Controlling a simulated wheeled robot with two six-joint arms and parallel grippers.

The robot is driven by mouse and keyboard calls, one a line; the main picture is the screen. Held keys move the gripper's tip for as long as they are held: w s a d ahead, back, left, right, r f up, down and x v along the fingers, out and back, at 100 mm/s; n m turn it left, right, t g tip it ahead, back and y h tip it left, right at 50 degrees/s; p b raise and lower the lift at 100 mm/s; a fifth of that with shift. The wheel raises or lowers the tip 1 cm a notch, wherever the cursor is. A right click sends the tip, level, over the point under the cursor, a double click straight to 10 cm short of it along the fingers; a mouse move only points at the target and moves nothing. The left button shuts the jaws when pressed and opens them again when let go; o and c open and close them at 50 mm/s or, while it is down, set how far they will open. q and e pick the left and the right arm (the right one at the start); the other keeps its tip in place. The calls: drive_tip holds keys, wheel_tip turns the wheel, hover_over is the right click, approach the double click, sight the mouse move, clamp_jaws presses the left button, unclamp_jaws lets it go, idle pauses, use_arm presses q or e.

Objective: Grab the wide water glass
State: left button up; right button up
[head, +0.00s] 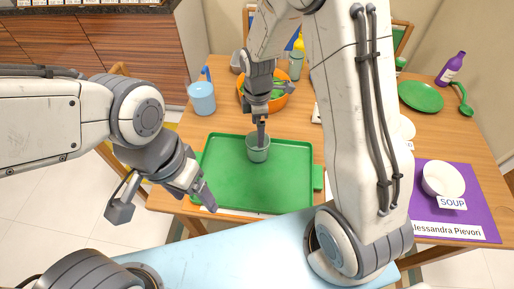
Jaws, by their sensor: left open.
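A wide, clear greyish glass (257,155) stands upright on the green tray (222,187), near its far edge. My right gripper (261,136) points down at the glass, with its fingertips at the rim. It is seen edge-on, so I cannot tell whether it is open or shut on the glass. My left gripper (163,202) is open and empty, to the left of the tray's front left corner. My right arm hides part of the table behind and to the right of the tray.
A blue pitcher (202,100) stands behind the tray at the left. An orange bowl (283,101) with green contents is behind the glass. At the right are a purple mat (463,216), a white bowl (441,181), a green plate (420,96) and a purple bottle (451,70).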

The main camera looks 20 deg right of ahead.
drive_tip(key=f, duration=0.8)
drive_tip(key=shift+s+f+p, duration=0.2)
drive_tip(key=shift+f+p, duration=0.1)
drive_tip(key=shift+p, duration=0.1)
drive_tip(key=c, duration=1.3)
